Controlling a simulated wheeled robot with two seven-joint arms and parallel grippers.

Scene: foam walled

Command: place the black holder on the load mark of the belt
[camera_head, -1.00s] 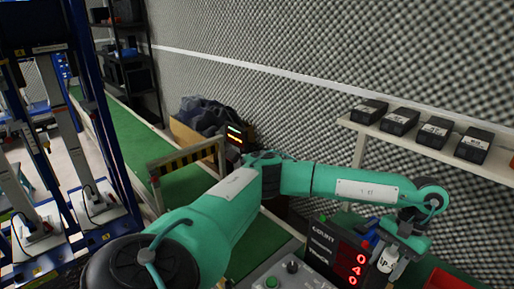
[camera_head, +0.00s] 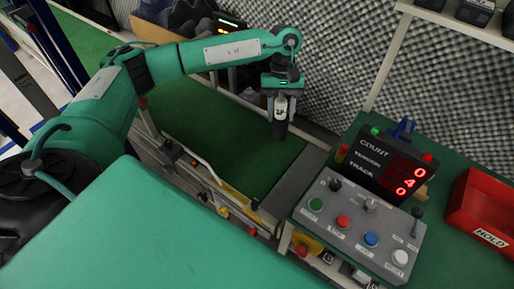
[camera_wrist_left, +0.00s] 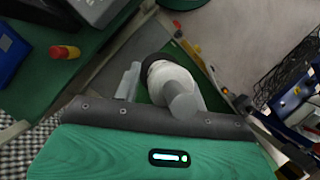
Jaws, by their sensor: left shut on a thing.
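My left gripper (camera_head: 281,92) is shut on the black holder (camera_head: 280,130), a dark upright cylinder with a white label band. The gripper holds it from above, over the right-hand end of the green belt (camera_head: 215,130). I cannot tell how much gap there is below the holder. In the left wrist view the pale upper part of the holder (camera_wrist_left: 172,82) shows between the fingers, with a dark ring around it. I cannot make out a load mark on the belt. My right gripper is not in view.
A grey console (camera_head: 355,225) with coloured buttons and a red-digit COUNT display (camera_head: 390,165) stands right of the belt end. A red HOLD bin (camera_head: 480,215) lies farther right. A shelf (camera_head: 450,18) with black boxes is at upper right. Rails edge the belt.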

